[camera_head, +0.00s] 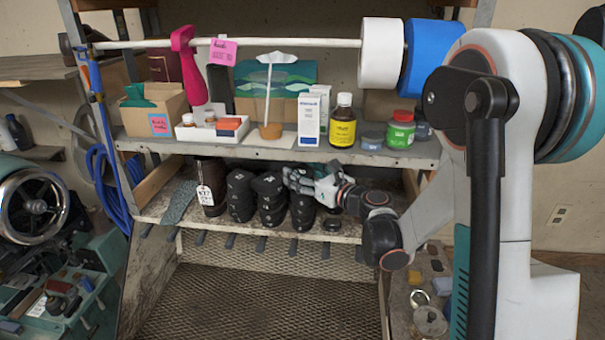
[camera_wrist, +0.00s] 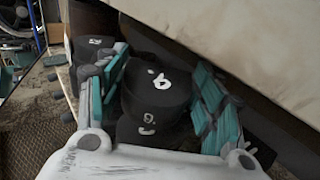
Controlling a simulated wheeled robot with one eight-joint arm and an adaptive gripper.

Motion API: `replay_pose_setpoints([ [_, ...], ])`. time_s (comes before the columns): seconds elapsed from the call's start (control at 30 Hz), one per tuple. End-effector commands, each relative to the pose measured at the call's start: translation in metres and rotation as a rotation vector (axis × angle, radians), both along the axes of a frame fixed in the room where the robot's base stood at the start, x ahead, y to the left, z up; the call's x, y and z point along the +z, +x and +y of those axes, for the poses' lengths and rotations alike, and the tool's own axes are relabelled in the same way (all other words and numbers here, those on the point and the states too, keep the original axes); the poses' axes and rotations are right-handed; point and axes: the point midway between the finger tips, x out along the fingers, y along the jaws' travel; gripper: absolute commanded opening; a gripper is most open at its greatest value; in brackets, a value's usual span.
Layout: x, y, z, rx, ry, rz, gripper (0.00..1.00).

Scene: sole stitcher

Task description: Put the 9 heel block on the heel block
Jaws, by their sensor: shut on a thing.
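My gripper (camera_head: 308,184) reaches in from the right over the lower shelf, at the top of the rightmost black stack. In the wrist view its teal fingers (camera_wrist: 160,72) stand on both sides of a black heel block (camera_wrist: 150,98) with a white mark like a 9, and it is shut on this block. Below it, in line, are more black heel blocks (camera_wrist: 148,130) with white marks. I cannot tell whether the held block touches them. In the head view, stacks of black heel blocks stand to the left (camera_head: 240,198) and in the middle (camera_head: 271,204); the fingers partly hide the right stack (camera_head: 303,213).
A dark bottle with a white tag (camera_head: 212,190) stands left of the stacks. A low black piece (camera_head: 333,225) lies to their right. The upper shelf (camera_head: 270,148), carrying boxes and bottles, hangs close above my gripper. Tools hang along the lower shelf's front edge.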

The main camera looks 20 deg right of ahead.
Motion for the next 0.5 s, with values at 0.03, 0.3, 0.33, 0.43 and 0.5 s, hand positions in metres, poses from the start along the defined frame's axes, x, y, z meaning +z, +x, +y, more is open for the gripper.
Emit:
replay_pose_setpoints([
  [0.03, -0.0022, 0.0000, 0.0000, 0.000, 0.000, 0.000, 0.34],
  [0.3, -0.0020, 0.0000, 0.0000, 0.000, 0.000, 0.000, 0.82],
  [0.33, -0.0020, 0.0000, 0.0000, 0.000, 0.000, 0.000, 0.82],
  [0.43, -0.0020, 0.0001, 0.0001, 0.000, 0.000, 0.000, 0.82],
  [0.5, -0.0019, 0.0001, 0.0001, 0.000, 0.000, 0.000, 0.82],
])
